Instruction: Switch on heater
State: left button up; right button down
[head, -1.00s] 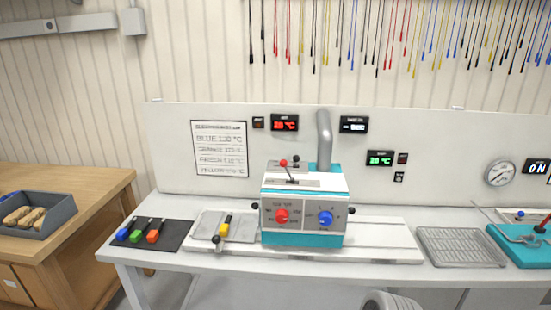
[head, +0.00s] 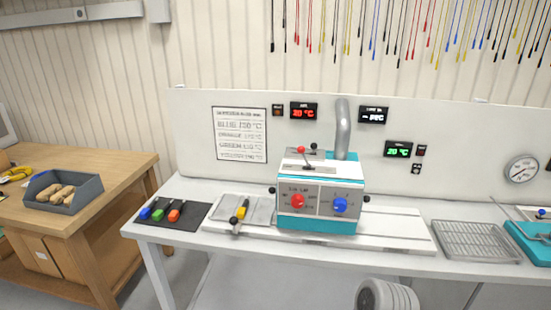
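The heater (head: 318,208) is a white and teal box on the white bench, with a grey duct pipe (head: 342,130) rising behind it. Its front has a red knob (head: 298,202) on the left and a blue knob (head: 340,205) on the right. A lever with a red ball (head: 301,150) sits on its top. A red display (head: 303,111) and a green display (head: 398,149) on the back panel both read about 20 °C. Small switch boxes are beside them, at the red display (head: 278,110) and the green display (head: 421,150). Neither gripper is in view.
A black mat (head: 168,213) with blue, green and orange handled tools lies left on the bench. A wire rack (head: 478,240) is at right. A wooden table (head: 110,175) with a grey bin (head: 64,190) stands at left. Cable reels (head: 386,295) are below the bench front.

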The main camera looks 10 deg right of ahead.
aim_at(301, 149)
jog(key=u, duration=0.9)
jog(key=k, duration=1.2)
jog(key=u, duration=0.7)
jog(key=i, duration=1.9)
jog(key=z, duration=1.6)
jog(key=i, duration=0.5)
jog(key=z, duration=0.25)
